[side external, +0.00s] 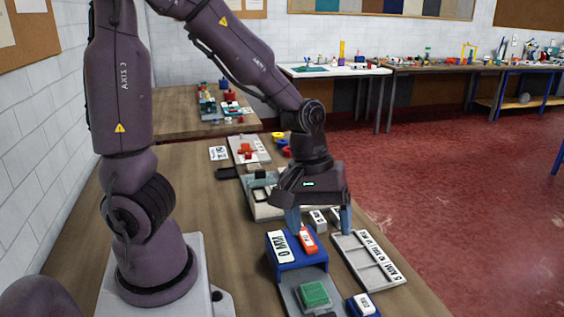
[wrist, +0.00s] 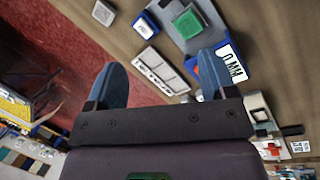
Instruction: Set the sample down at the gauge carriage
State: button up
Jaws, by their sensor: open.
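A green square block (side external: 314,294), apparently the sample, lies on the grey plate (side external: 291,281) in front of the blue gauge body (side external: 318,262). I take this plate to be the gauge carriage. The gauge has a "0 MM" label (side external: 282,247) and a red-orange piece (side external: 307,240) on top. In the wrist view, the green block (wrist: 187,22) sits on its plate at the top, apart from my fingers. My gripper (side external: 320,224) is open above and behind the gauge, with nothing seen held between its blue fingers. One finger partly hides the gauge in the wrist view.
A pale slotted tray (side external: 366,262) with labels lies right of the gauge. A blue block with a white label (side external: 362,305) is at the front right. Small grey labelled blocks (side external: 317,221) stand behind the gauge. A pale fixture (side external: 262,207) is farther back.

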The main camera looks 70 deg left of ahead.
jog(key=s+a+r+m+t+y, duration=0.1)
jog(key=s+r+m+t, duration=0.1)
jog(key=r+m, duration=0.3)
jog(key=s+r+m+t+y, duration=0.1)
jog(key=s+r+m+t, duration=0.1)
jog(key=s+r+m, duration=0.3)
notch_tip(320, 180, up, 3)
jog(key=shift+a+f+m+y, duration=0.1)
jog(key=shift+a+m+y, duration=0.25)
jog(key=shift+m, duration=0.25)
